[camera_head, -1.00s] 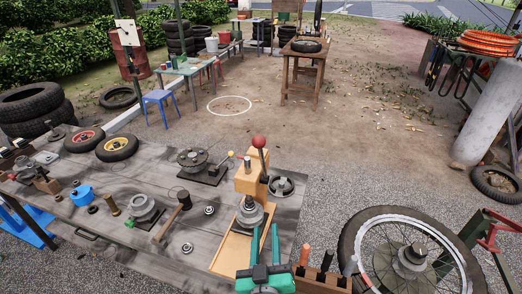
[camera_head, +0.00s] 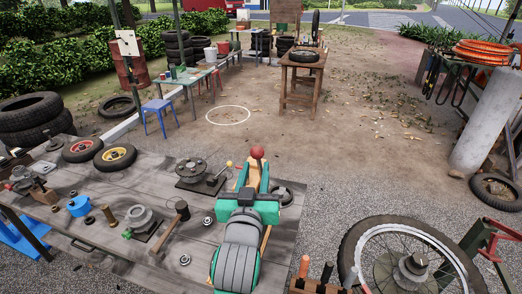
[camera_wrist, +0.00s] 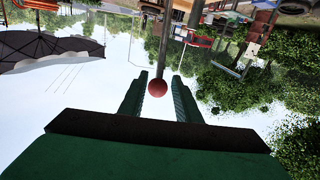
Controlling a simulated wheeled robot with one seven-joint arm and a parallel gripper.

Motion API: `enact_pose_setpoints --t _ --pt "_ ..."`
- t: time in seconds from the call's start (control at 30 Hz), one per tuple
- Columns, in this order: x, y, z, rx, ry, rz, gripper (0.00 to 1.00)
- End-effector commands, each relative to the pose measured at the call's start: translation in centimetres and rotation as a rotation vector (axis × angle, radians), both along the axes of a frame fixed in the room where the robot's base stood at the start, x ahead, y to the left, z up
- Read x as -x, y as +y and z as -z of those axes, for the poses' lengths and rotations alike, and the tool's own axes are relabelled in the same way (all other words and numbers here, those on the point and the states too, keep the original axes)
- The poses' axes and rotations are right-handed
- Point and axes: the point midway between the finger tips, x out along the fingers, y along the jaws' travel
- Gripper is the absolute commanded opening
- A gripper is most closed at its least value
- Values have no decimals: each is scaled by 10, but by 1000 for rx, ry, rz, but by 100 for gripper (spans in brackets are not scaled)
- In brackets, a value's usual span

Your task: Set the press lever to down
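The press lever's red ball knob (camera_head: 257,153) shows just beyond my fingertips in the head view, at the top of the wooden press. My gripper (camera_head: 253,170) is open, its two green fingers pointing at the knob. In the wrist view the red knob (camera_wrist: 157,88) appears in the gap between the fingertips (camera_wrist: 161,80), with space on either side and no visible grip. The lever's rod and most of the press (camera_head: 267,238) are hidden behind my gripper and arm. The lever appears raised, with its knob at the top.
The workbench (camera_head: 150,190) holds a hammer (camera_head: 170,228), a metal disc on a plate (camera_head: 191,168) and small wheels (camera_head: 115,157) to the left. A tool block (camera_head: 315,288) and a spoked wheel (camera_head: 410,265) stand at the right. The air above the bench is clear.

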Motion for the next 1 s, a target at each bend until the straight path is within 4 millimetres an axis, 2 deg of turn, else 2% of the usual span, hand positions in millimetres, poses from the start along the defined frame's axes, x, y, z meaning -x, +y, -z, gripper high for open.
enact_pose_setpoints --t 0.3,0.5,0.7,1.0 --pt "-54 -8 0 -1 0 1 30" --pt "-82 -10 0 -1 -1 -2 30" --pt "-95 -14 0 0 -1 2 30" --pt "-97 -16 0 0 -1 5 30"
